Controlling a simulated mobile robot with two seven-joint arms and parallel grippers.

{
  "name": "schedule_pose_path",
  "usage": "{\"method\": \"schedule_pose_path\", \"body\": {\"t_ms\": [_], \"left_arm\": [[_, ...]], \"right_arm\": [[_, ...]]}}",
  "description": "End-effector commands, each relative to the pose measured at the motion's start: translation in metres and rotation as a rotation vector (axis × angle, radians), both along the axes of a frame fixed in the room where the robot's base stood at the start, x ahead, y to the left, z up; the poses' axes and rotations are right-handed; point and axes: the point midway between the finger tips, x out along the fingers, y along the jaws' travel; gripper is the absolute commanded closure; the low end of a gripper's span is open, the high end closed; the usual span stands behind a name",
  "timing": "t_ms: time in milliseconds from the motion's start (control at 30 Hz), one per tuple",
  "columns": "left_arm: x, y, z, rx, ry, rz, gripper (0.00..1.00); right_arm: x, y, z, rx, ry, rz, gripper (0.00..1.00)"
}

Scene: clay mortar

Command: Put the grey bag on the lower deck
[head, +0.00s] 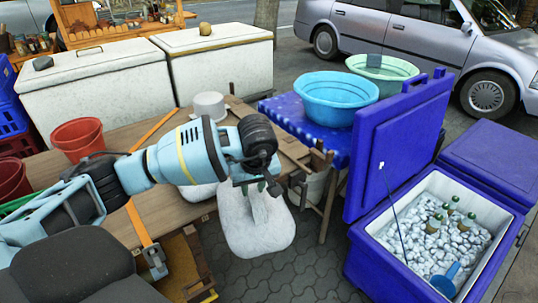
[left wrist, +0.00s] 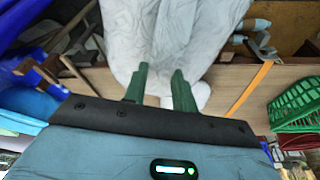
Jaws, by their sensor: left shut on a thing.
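My left gripper (head: 262,187) reaches over the front edge of the wooden table and is shut on the top of a pale grey bag (head: 260,235). The bag hangs below the fingers, in front of the table edge, above the paving. In the left wrist view the bag (left wrist: 170,35) fills the space beyond the two green fingers (left wrist: 162,88). Under the table top (head: 120,215) a lower level with wooden pieces (head: 192,265) shows in part; the arm and table top hide most of it. My right gripper is out of view.
Another whitish lump (head: 198,193) lies on the table, partly behind my arm. A blue cool box (head: 425,240) with its lid up stands at right. A blue basin (head: 338,95) rests on a blue-covered table. Red pots (head: 78,135) stand at left. Paving (head: 300,275) in front is clear.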

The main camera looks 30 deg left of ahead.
Motion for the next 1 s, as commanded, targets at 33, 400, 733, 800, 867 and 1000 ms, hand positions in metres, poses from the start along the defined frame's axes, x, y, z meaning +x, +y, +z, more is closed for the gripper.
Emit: {"method": "schedule_pose_path", "body": {"t_ms": [33,400,733,800,867,1000], "left_arm": [[-0.008,-0.004,-0.001,0.002,-0.007,-0.048,1.00],[-0.096,-0.058,-0.049,0.005,-0.001,-0.498,1.00],[-0.170,-0.099,-0.063,-0.005,-0.003,-0.801,1.00],[-0.178,-0.103,-0.065,-0.009,-0.003,-0.831,1.00],[-0.184,-0.106,-0.065,-0.010,-0.004,-0.853,1.00],[-0.189,-0.109,-0.066,-0.012,-0.004,-0.874,1.00]], "right_arm": [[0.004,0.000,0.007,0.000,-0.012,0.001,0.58],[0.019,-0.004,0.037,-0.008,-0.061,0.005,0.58],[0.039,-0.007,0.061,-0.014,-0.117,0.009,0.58],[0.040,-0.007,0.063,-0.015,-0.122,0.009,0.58],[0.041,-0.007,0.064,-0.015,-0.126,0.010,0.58],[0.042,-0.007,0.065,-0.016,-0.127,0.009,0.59]]}}
